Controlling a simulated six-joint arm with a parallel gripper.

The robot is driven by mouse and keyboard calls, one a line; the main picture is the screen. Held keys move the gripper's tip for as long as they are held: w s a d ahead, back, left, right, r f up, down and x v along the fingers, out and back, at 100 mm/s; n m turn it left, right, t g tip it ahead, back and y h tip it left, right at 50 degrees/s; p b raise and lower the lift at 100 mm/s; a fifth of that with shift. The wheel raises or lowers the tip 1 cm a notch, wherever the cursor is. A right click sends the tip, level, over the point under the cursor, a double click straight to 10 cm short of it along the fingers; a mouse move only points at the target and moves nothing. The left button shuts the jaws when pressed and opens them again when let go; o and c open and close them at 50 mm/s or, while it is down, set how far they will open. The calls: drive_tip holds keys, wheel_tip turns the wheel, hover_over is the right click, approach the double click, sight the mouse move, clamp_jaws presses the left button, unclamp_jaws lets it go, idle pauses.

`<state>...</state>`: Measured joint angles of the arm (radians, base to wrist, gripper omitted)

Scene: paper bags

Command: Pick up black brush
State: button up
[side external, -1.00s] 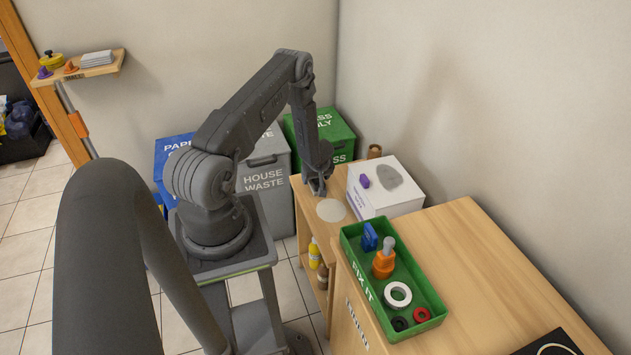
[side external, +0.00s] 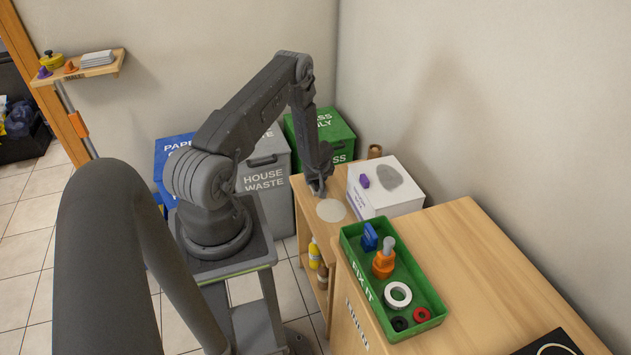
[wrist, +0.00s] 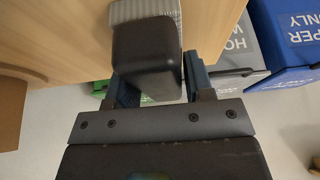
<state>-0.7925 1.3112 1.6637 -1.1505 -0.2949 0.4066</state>
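The black brush (wrist: 147,50) shows in the wrist view as a dark block with rounded edges. Its pale ribbed bristles (wrist: 146,10) show beyond it at the top of the picture. My gripper (wrist: 160,88) is open. Its left finger is partly hidden behind the brush, and a narrow gap shows between the brush and the right finger. In the side external view my gripper (side external: 318,188) points down at the wooden shelf top, and I cannot make out the brush there.
A pale disc (side external: 331,210) lies just in front of my gripper. A white box (side external: 400,204) stands close on the right. A green tray (side external: 428,288) with several items sits nearer on the counter. Waste bins (side external: 268,185) stand behind and left.

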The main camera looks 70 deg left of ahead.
drive_tip(key=c, duration=0.4)
drive_tip(key=shift+o, duration=0.2)
drive_tip(key=shift+r, duration=0.15)
wheel_tip(320, 180, up, 28)
drive_tip(key=shift+r, duration=0.15)
